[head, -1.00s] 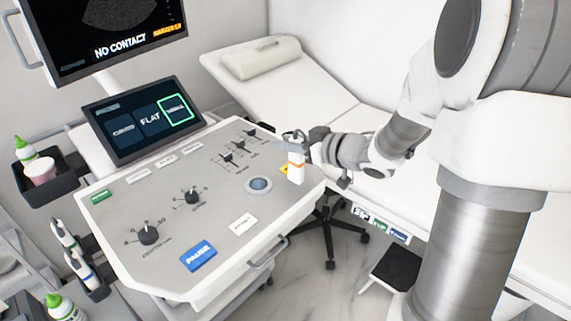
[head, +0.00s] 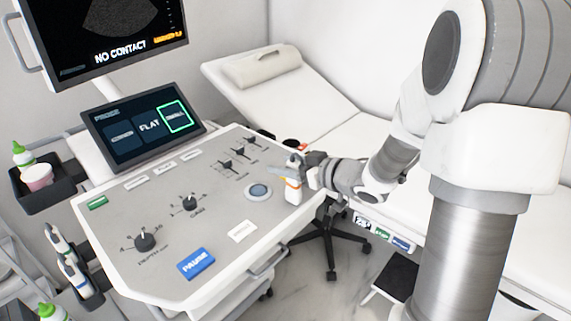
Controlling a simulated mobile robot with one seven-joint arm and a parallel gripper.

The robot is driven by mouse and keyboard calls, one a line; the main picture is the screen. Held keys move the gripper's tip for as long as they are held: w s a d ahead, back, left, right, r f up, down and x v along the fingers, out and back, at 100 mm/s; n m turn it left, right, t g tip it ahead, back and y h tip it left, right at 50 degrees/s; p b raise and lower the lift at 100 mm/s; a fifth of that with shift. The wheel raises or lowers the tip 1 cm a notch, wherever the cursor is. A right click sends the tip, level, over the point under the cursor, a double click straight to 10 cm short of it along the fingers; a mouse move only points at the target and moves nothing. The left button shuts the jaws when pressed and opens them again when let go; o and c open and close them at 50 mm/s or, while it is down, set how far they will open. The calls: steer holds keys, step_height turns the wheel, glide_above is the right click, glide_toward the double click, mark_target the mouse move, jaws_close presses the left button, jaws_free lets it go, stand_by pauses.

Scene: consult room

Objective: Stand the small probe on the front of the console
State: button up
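The small probe (head: 293,192) is white with an orange band and stands about upright at the right end of the console (head: 215,262). My gripper (head: 293,173) reaches in from the right and its fingers are around the probe's upper part; it appears shut on it. The probe's lower end is over or on the console's right front corner, right of the trackball (head: 258,192); I cannot tell whether it touches the surface. The fingers hide part of the probe.
The console top carries knobs, sliders and a blue PAUSE button (head: 196,263). Its touchscreen (head: 140,130) outlines one tile in green. Other probes (head: 68,262) sit in holders at the left. An exam bed (head: 300,95) stands behind. A handle (head: 268,262) runs along the front edge.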

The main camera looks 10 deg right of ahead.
steer(key=shift+s+d+r, duration=0.2)
steer(key=shift+r, duration=0.1)
steer(key=p+v, duration=0.2)
steer(key=v, duration=0.9)
steer(key=shift+s+p, duration=0.2)
steer(key=shift+p, duration=0.2)
